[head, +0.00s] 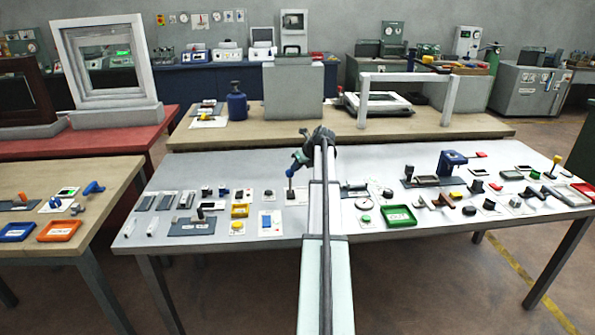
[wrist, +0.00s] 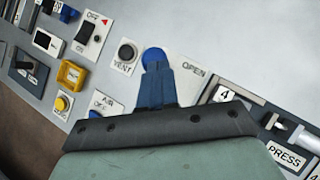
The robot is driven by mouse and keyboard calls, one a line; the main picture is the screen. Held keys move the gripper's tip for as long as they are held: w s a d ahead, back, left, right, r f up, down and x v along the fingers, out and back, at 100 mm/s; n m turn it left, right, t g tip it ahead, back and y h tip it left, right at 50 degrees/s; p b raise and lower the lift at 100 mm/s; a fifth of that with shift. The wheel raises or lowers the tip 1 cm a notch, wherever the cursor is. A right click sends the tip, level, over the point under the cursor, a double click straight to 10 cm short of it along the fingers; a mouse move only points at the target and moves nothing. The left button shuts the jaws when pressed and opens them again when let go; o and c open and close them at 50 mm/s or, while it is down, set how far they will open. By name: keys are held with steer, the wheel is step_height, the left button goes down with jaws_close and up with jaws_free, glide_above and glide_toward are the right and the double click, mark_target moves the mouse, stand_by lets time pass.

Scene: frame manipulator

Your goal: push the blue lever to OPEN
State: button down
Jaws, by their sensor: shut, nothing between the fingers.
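The blue lever has a round blue knob (wrist: 153,56), seen in the wrist view just beyond my fingertips. In the head view the lever (head: 290,173) stands about upright on a small plate. My gripper (head: 295,163) is shut and empty, with its blue fingers pointing down at the knob. In the wrist view the fingers (wrist: 159,72) overlap the knob's near side and hide the lever's shaft. I cannot tell whether they touch it. The OPEN label (wrist: 193,70) lies to the right of the knob.
A black VENT button (wrist: 126,52) is left of the lever. A blue AIR switch (wrist: 96,114) and a yellow box (wrist: 72,74) are further left. A PRESS label (wrist: 287,158) is at right.

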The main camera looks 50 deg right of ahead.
steer(key=shift+w+d+f, duration=0.25)
steer(key=shift+w+d, duration=0.75)
steer(key=shift+r, duration=0.1)
steer(key=shift+r, duration=0.7)
